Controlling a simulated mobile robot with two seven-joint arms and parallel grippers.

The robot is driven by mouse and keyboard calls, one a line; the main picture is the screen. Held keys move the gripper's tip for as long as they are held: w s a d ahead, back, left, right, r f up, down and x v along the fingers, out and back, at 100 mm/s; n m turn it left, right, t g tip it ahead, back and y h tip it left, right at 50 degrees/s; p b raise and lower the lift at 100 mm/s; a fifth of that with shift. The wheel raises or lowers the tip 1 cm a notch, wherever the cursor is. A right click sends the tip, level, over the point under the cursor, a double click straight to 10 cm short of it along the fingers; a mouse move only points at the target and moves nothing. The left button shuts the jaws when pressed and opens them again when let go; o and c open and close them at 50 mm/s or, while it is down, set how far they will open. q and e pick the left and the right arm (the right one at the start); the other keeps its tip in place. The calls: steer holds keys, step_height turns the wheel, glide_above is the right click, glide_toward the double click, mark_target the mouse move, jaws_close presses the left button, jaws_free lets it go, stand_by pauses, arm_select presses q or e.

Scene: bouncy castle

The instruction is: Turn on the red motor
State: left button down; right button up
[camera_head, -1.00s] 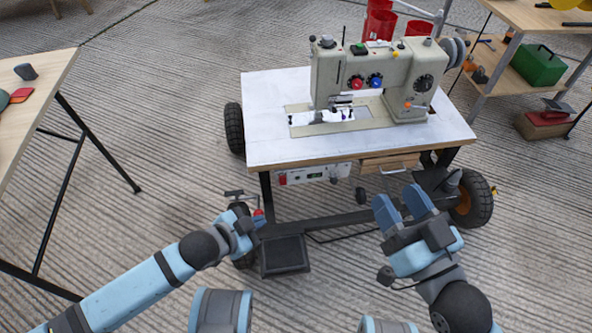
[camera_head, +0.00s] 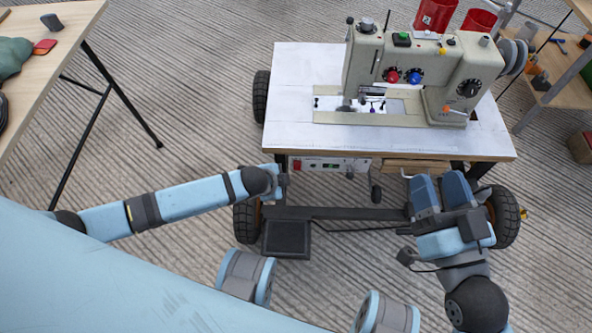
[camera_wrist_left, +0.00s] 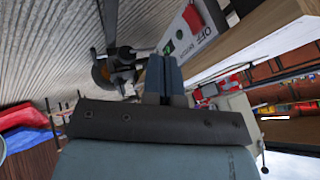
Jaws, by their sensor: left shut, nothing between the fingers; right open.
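A white control box (camera_head: 333,164) with a red switch (camera_head: 297,165) at its left end hangs under the front edge of the sewing table. In the left wrist view the box (camera_wrist_left: 208,38) shows "OFF" lettering, a red part (camera_wrist_left: 193,18) and a green button (camera_wrist_left: 169,47). My left gripper (camera_wrist_left: 163,60) is shut and empty, its fingertips close to the box's green-button end; I cannot tell whether they touch. In the head view its fingers are mostly hidden near the box's left end. My right gripper (camera_head: 440,180) is open and empty, in front of the table's right side. No separate red motor is identifiable.
A beige sewing machine (camera_head: 455,75) with red and blue knobs stands on the white-topped table (camera_head: 290,110). Below are a dark pedal (camera_head: 287,239), a frame bar and black wheels (camera_head: 505,215). A wooden table (camera_head: 62,25) stands at left. Ribbed floor lies open between.

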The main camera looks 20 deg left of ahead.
mark_target(297, 165)
arm_select(q)
steer(key=w+d+f+b, duration=0.1)
steer(key=w+f+b, duration=0.6)
steer(key=w+f, duration=0.1)
steer(key=shift+w+f, duration=0.4)
steer(key=shift+w, duration=0.2)
arm_select(e)
step_height(297, 165, down, 9)
steer(key=w+n+g, duration=0.1)
steer(key=g, duration=0.1)
steer(key=shift+r+n+g, duration=0.15)
steer(key=shift+n+g, duration=0.25)
arm_select(q)
steer(key=shift+d, duration=0.1)
arm_select(e)
steer(key=shift+a+r, duration=0.1)
